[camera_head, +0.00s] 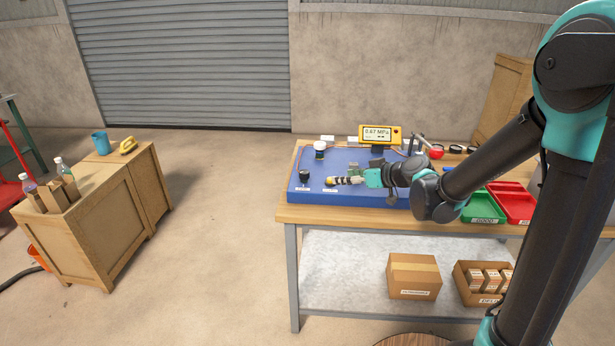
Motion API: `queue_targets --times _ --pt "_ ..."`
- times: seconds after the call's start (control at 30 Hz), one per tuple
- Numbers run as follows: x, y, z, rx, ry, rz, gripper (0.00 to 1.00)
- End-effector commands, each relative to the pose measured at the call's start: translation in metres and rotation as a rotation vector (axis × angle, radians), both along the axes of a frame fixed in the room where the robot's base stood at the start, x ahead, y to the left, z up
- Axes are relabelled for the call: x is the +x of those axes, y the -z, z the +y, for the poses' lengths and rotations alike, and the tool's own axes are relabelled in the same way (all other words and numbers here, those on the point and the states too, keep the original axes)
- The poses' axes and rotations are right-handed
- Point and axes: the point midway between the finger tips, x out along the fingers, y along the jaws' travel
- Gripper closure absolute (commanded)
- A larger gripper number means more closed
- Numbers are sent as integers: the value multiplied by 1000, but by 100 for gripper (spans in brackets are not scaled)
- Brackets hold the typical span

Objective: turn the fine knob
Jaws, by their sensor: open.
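A blue panel (310,197) lies on the wooden workbench with small fittings on it. A black knob (305,174) stands near its left front, with a white label in front that is too small to read. A small yellow knob-like part (331,181) is to its right, also with a label; I cannot tell for sure which is the fine knob. My gripper (340,181) is low over the panel, pointing left, with its tips at or very near the yellow part. It is open; contact cannot be made out. A yellow display (380,134) reads about 0.67 MPa.
A white-topped fitting (319,148) stands at the panel's back left. Green (483,208) and red (512,203) trays are on the bench's right. Cardboard boxes (414,277) sit on the lower shelf. Floor is clear between the bench and the wooden crates (105,220) at left.

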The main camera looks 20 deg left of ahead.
Motion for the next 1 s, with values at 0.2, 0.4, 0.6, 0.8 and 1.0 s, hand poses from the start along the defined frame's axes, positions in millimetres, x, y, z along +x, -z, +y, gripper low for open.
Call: queue_targets --times 0.2,0.4,0.6,0.8,1.0 --pt "10 -6 30 43 -44 -58 47" --pt "18 1 47 45 -45 -60 47" --pt "32 15 78 44 -45 -59 47" --pt "48 30 110 43 -45 -59 47" --pt "63 45 141 43 -44 -59 47"
